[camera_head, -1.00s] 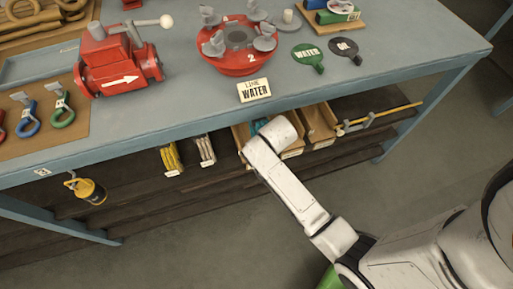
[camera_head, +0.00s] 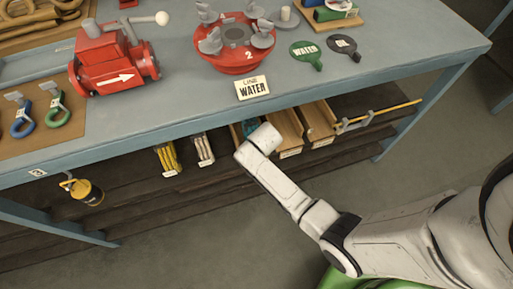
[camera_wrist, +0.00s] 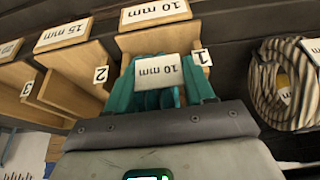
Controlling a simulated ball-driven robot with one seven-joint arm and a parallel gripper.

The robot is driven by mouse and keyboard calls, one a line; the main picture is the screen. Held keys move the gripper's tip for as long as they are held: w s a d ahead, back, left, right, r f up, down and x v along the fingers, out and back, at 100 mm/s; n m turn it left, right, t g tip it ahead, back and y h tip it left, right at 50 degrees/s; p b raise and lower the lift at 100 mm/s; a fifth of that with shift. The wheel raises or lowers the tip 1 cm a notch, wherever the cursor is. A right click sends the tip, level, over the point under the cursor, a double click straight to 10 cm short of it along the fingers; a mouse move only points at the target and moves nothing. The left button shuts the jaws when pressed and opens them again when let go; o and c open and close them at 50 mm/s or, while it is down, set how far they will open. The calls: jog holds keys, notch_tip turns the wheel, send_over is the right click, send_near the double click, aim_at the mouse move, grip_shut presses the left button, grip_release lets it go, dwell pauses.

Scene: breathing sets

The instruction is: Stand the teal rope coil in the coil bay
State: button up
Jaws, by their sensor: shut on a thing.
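The teal rope coil (camera_wrist: 152,99) carries a white 10 mm tag and shows in the wrist view between the jaws of my gripper (camera_wrist: 162,108), which is shut on it. The coil is at the mouth of the wooden bay numbered 1 (camera_wrist: 128,45), which has a 10 mm label. How deep it sits inside, and whether it touches the bay floor, I cannot tell. In the head view a bit of teal (camera_head: 250,126) shows behind my wrist, under the bench, and my fingers are hidden.
More wooden bays, one labelled 15 mm (camera_wrist: 75,62), lie beside bay 1. A striped rope coil (camera_wrist: 268,95) is close on the other side. The blue-grey bench top (camera_head: 190,115) overhangs the shelf. Yellow sticks (camera_head: 168,158) stand left of my wrist.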

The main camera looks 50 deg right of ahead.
jog(key=o, duration=1.3)
jog(key=shift+f, duration=0.1)
jog(key=p+v, duration=0.2)
jog(key=v, duration=1)
jog(key=s+a+r+n+g, duration=0.1)
jog(key=s+a+r+n, duration=0.1)
jog(key=s, duration=0.3)
jog(key=s+a+r+n+g+y, duration=0.1)
jog(key=s+a+r+n, duration=0.1)
jog(key=s, duration=0.4)
jog(key=s+a+r+n+y, duration=0.1)
jog(key=s+a+r+n, duration=0.1)
jog(key=s+a, duration=0.2)
jog(key=shift+s+a+g, duration=0.1)
jog(key=shift+s+g, duration=0.3)
jog(key=shift+s, duration=0.35)
